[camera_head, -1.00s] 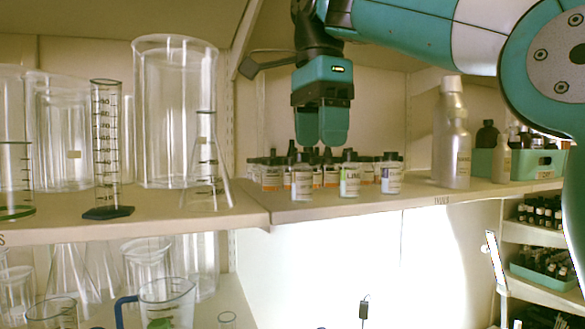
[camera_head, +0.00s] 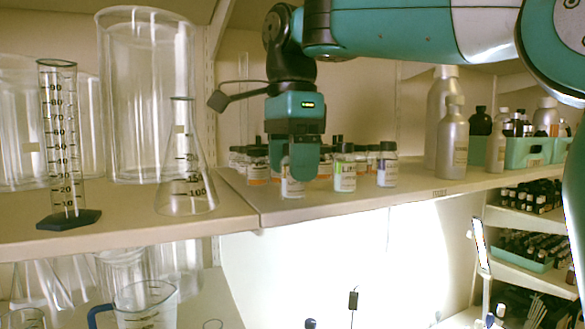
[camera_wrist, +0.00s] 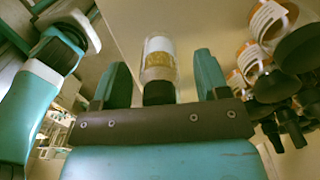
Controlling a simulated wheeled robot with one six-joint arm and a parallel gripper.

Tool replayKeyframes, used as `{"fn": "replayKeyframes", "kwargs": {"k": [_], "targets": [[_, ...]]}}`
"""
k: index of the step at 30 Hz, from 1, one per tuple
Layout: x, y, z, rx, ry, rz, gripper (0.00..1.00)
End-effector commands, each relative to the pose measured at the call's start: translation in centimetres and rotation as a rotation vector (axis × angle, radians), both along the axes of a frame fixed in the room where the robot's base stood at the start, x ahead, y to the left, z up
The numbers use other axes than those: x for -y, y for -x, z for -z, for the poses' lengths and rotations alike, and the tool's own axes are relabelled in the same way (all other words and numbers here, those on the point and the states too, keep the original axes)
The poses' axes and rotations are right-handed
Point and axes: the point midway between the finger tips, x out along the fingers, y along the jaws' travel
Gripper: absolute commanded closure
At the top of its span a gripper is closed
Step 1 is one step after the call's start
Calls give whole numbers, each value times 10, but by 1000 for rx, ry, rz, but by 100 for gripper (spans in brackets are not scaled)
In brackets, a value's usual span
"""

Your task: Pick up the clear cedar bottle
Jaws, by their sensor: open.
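My gripper (camera_head: 303,168) is open and points down at the front bottle row on the shelf. In the wrist view, a clear bottle with a yellowish label and black cap (camera_wrist: 160,62) lies between the two open fingers (camera_wrist: 162,78), with gaps on both sides. In the head view, the leftmost front bottle (camera_head: 292,188) shows below the fingers, which hide its upper part. I cannot read its label, so I cannot tell whether it is cedar. A green-labelled bottle (camera_head: 345,170) and another bottle (camera_head: 387,166) stand to its right.
Several bottles stand behind the front row; some show in the wrist view (camera_wrist: 265,22). Left are a glass flask (camera_head: 187,175), a graduated cylinder (camera_head: 65,145) and large beakers. A grey metal bottle (camera_head: 452,145) and teal bins (camera_head: 525,152) stand right. The shelf's front edge is clear.

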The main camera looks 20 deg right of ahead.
Motion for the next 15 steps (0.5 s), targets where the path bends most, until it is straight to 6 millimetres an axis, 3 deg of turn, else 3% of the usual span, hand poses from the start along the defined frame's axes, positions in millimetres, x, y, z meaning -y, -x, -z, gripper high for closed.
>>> {"fn": "replayKeyframes", "kwargs": {"k": [10, 15], "targets": [[1, 0, 8, 1, 0, 2, 32], [1, 0, 8, 1, 0, 2, 71]]}}
